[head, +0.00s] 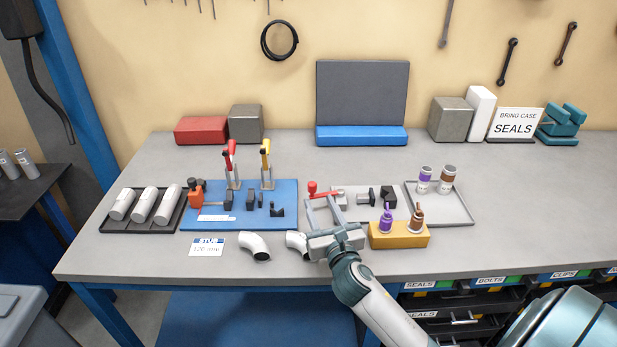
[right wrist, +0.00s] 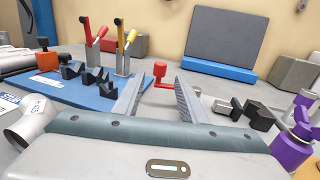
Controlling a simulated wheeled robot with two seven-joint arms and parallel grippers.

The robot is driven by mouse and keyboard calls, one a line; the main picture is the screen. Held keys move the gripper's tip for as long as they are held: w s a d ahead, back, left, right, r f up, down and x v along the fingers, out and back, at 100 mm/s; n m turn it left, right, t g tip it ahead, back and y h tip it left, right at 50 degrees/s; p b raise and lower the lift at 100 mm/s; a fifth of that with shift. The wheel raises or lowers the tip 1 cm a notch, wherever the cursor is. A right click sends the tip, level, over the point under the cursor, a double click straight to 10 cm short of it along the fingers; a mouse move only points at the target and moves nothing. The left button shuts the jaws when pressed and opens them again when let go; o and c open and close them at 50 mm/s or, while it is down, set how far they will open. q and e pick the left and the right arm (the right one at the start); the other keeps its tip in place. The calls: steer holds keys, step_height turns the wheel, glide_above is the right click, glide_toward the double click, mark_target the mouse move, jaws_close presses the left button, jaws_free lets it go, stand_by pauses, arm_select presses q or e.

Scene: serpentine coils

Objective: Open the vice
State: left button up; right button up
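The vice (head: 362,197) lies on the bench with a red-knobbed handle (head: 312,188) at its left end. Its two dark jaws (head: 388,194) stand to the right with a small gap between them; they also show in the right wrist view (right wrist: 260,116). My right gripper (head: 323,198) is open and empty, low over the bench in front of the handle. In the right wrist view the red handle (right wrist: 160,74) appears between the two spread fingers; I cannot tell whether they touch it. My left gripper is not in view.
A blue fixture board (head: 222,218) with upright red and yellow levers stands to the left. A yellow block (head: 400,237) holding purple and brown bottles is close on the right, before a grey tray (head: 462,213). White pipe elbows (head: 254,246) lie near the front edge.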

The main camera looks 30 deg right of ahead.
steer(key=p+x, duration=0.2)
steer(key=x, duration=1)
jaws_close()
